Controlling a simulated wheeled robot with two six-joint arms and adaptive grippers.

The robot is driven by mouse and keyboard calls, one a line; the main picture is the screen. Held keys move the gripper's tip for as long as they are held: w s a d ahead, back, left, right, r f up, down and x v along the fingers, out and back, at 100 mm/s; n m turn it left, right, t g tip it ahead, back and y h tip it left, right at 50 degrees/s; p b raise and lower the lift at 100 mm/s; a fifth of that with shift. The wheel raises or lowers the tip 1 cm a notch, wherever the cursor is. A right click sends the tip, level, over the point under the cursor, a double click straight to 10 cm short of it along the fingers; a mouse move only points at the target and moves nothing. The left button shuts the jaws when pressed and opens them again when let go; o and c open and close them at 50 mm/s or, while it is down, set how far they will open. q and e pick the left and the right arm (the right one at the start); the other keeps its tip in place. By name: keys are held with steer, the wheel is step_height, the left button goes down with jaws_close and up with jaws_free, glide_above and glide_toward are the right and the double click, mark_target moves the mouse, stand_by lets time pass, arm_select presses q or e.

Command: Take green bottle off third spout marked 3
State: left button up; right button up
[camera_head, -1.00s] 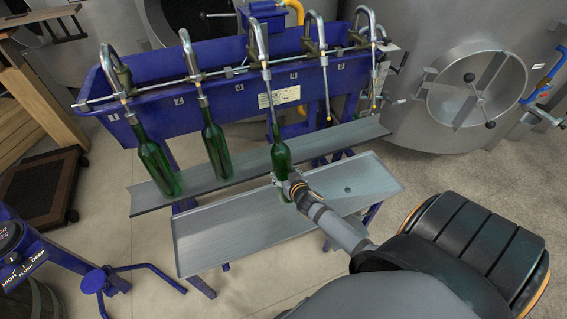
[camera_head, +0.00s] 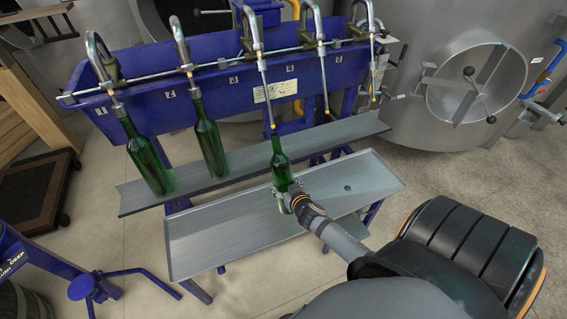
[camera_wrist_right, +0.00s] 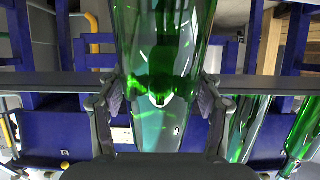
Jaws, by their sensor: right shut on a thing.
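The green bottle (camera_head: 280,170) at the third spout (camera_head: 262,84) is upright, slightly tilted in the head view. My right gripper (camera_head: 289,193) is shut around its lower body, in front of the rear shelf and over the front tray. In the right wrist view the green glass (camera_wrist_right: 160,60) fills the middle between the two fingers (camera_wrist_right: 158,100). My left gripper is not in view.
Two green bottles hang at the first (camera_head: 150,160) and second (camera_head: 209,140) spouts, to the left. The spouts to the right are empty. The blue trough (camera_head: 215,70) stands behind. The grey rear shelf (camera_head: 245,150) and front tray (camera_head: 220,235) lie below; the tray is bare.

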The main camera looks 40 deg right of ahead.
steer(key=shift+f, duration=0.2)
steer(key=shift+s+f+v, duration=0.1)
steer(key=shift+f+v, duration=0.05)
steer(key=shift+v, duration=1.1)
steer(key=shift+s+f+v, duration=0.1)
steer(key=shift+f+v, duration=0.05)
steer(key=shift+v, duration=1.1)
steer(key=shift+f+v, duration=0.2)
steer(key=shift+v, duration=1.05)
steer(key=shift+w, duration=0.1)
